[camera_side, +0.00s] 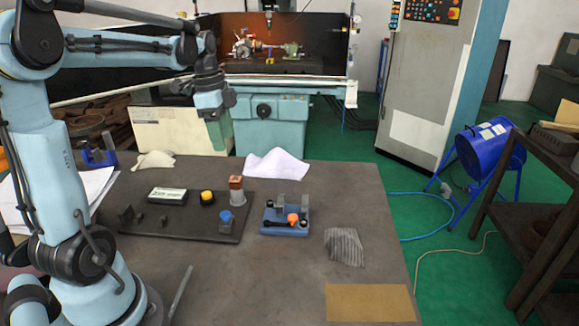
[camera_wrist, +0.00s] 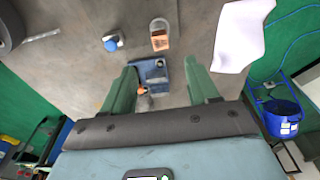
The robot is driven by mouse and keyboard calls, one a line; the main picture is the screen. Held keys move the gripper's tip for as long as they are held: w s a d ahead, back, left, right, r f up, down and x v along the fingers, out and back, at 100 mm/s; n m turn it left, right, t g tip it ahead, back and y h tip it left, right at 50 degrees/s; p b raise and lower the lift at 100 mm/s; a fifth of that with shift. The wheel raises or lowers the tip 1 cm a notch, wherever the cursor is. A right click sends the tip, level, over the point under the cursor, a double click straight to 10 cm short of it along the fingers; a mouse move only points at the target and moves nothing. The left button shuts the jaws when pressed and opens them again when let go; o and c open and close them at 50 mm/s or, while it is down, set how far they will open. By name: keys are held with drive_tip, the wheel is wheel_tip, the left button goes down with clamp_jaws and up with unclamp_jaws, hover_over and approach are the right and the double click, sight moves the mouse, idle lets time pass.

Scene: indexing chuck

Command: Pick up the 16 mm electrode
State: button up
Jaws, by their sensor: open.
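A block with a copper-coloured top on a grey body (camera_side: 236,190) stands upright on the dark plate (camera_side: 185,231); it may be the 16 mm electrode, but no size marking is readable. It also shows in the wrist view (camera_wrist: 160,43), beyond my fingertips. A blue-topped piece (camera_side: 225,218) stands close to it, left of it in the wrist view (camera_wrist: 112,42). A blue fixture (camera_side: 271,225) with grey jaws and an orange knob sits to the right of the plate. My gripper (camera_wrist: 160,67) is open and empty, high above the table, its green fingers framing the blue fixture from above.
The plate also carries a white-and-green box (camera_side: 167,195), a yellow-and-black round piece (camera_side: 207,197) and small dark blocks (camera_side: 130,215). A white cloth (camera_side: 276,165), a grey striped rag (camera_side: 345,246) and a brown sheet (camera_side: 370,303) lie on the table. The table's front middle is clear.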

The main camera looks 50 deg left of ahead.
sight(235, 178)
drive_tip(key=shift+w+d+f, duration=0.2)
drive_tip(key=shift+f, duration=1.65)
drive_tip(key=shift+w+d+f, duration=0.2)
drive_tip(key=shift+d+f, duration=0.05)
drive_tip(key=shift+f, duration=1.55)
drive_tip(key=shift+w+d+f, duration=0.2)
drive_tip(key=shift+f, duration=1.65)
clamp_jaws()
drive_tip(key=shift+r, duration=0.15)
